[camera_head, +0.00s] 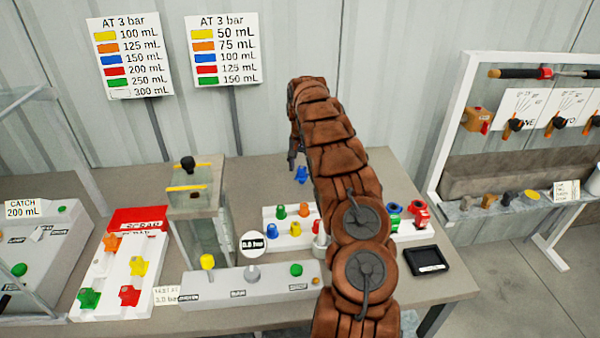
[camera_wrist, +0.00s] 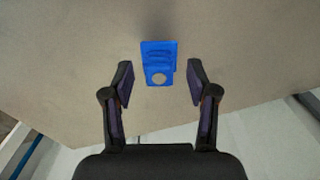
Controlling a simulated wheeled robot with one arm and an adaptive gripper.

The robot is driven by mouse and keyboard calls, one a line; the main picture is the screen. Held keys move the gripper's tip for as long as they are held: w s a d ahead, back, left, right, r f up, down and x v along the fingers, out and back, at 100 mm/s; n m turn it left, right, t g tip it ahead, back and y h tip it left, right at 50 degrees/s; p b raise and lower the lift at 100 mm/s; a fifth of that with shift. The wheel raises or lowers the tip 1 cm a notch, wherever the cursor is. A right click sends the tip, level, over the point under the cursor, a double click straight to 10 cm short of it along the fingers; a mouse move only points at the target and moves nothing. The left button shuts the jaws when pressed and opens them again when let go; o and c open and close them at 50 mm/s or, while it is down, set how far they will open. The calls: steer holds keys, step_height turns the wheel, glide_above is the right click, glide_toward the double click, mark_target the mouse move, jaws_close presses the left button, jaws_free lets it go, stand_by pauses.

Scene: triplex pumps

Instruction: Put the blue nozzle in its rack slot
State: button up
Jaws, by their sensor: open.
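A blue nozzle (camera_head: 301,174) lies on the bare table top behind the white rack, close to my gripper (camera_head: 293,160). In the wrist view the blue nozzle (camera_wrist: 158,62) shows a flat plate with a round hole. It lies ahead of and between the open fingertips of my gripper (camera_wrist: 160,80), and neither finger appears to touch it. The white nozzle rack (camera_head: 268,246) stands in the middle of the table with several coloured nozzles in it. My arm hides its middle part, so I cannot see all its slots.
A control box (camera_head: 220,287) stands in front of the rack, and a black tablet (camera_head: 426,261) lies to the right. A white scrap tray (camera_head: 100,275) with loose nozzles and a clear tank (camera_head: 205,240) stand to the left. The table behind the rack is mostly clear.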

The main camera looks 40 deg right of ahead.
steer(key=shift+f, duration=0.8)
jaws_close()
